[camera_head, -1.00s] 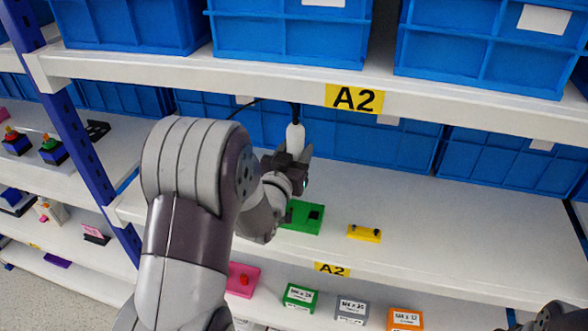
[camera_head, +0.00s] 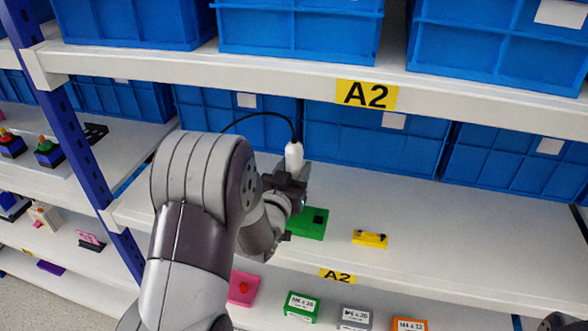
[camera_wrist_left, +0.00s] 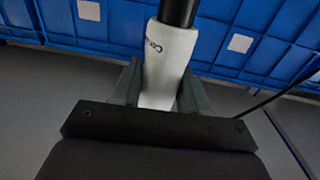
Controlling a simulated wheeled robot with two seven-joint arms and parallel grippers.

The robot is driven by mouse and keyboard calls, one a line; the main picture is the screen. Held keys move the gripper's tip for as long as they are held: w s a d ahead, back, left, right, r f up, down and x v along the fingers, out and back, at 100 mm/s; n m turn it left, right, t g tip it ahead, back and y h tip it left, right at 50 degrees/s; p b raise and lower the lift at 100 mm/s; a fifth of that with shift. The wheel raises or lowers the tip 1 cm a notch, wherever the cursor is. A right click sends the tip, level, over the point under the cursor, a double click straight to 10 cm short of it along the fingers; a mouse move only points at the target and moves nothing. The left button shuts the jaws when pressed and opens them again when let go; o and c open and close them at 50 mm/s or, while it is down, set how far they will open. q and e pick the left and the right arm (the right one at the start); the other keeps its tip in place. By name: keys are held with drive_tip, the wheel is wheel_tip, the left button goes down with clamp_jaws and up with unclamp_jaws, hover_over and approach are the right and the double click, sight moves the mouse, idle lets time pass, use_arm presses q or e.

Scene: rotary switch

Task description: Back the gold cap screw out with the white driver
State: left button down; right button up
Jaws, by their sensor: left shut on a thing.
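My left gripper (camera_head: 287,181) is shut on the white driver (camera_head: 294,155), which stands upright with a black cable from its top. In the left wrist view the driver (camera_wrist_left: 168,62) sits between the two fingers (camera_wrist_left: 158,92). A green block (camera_head: 309,224) with a dark square patch lies on the shelf just right of and below the gripper; my arm hides part of it. The driver's lower end is hidden. I cannot make out the gold cap screw. A small part of my right arm shows at the bottom right corner; its gripper is not visible.
A yellow piece (camera_head: 369,239) with dark knobs lies on the shelf (camera_head: 470,235), right of the green block. Blue bins (camera_head: 375,138) line the back. The upper shelf's edge (camera_head: 470,109) runs above. Labelled boxes (camera_head: 301,306) stand on the level below. The shelf's right side is clear.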

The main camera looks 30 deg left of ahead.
drive_tip(key=shift+d+f, duration=0.1)
drive_tip(key=shift+f, duration=0.05)
drive_tip(key=shift+s+f+b, duration=0.1)
drive_tip(key=shift+f+b, duration=1.7)
drive_tip(key=shift+b, duration=0.1)
idle(6.0)
